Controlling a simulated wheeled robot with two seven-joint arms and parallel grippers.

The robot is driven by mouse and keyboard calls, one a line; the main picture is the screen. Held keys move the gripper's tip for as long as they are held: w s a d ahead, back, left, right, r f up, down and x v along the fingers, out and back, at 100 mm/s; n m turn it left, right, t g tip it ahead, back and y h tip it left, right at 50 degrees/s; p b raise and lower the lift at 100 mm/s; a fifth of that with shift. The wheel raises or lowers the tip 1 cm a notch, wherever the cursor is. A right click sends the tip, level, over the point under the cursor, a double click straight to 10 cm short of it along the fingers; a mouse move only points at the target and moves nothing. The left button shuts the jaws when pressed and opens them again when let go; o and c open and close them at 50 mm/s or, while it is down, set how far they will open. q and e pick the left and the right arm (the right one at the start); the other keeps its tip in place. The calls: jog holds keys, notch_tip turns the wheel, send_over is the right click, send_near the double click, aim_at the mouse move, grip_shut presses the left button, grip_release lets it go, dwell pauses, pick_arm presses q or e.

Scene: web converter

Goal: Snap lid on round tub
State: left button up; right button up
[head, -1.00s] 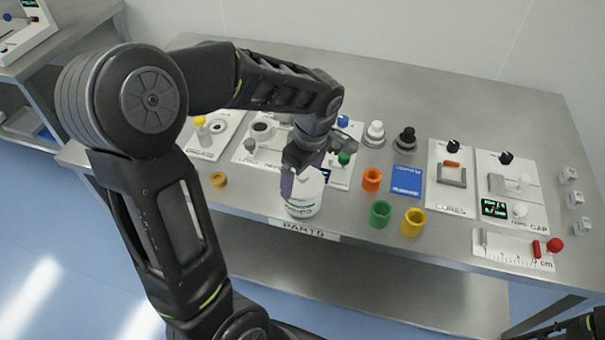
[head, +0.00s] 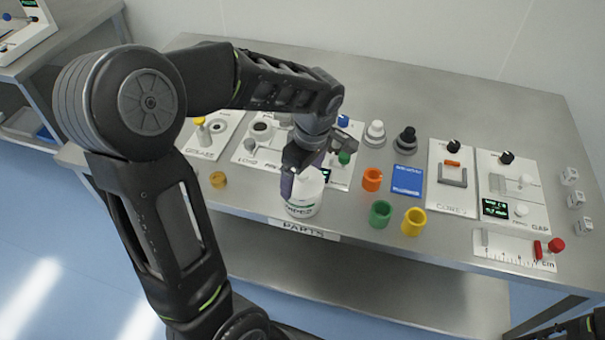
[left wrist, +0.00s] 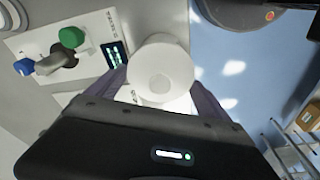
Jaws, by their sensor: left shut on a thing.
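The round white tub (head: 303,208), with a dark-lettered label and green marking, stands upright at the table's front edge above the PARTS strip. My left gripper (head: 302,176) points down over its top and is shut on the white lid (left wrist: 162,72). In the left wrist view the lid is a pale disc with a small round centre, between the dark fingers of my left gripper (left wrist: 165,85). The fingers hide much of the tub's rim in the head view, so I cannot tell whether the lid is seated.
Orange (head: 372,179), green (head: 380,214) and yellow (head: 413,222) cups stand right of the tub. White fixture panels line the table behind; one (head: 285,160) is close to my gripper. The front edge is near.

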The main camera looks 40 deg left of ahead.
pick_arm(q)
jog(key=o, duration=1.1)
jog(key=shift+c, duration=0.2)
jog(key=shift+r, duration=0.1)
jog(key=shift+r+p, duration=2.2)
jog(key=shift+r, duration=1.25)
jog(key=shift+c, duration=0.3)
grip_shut()
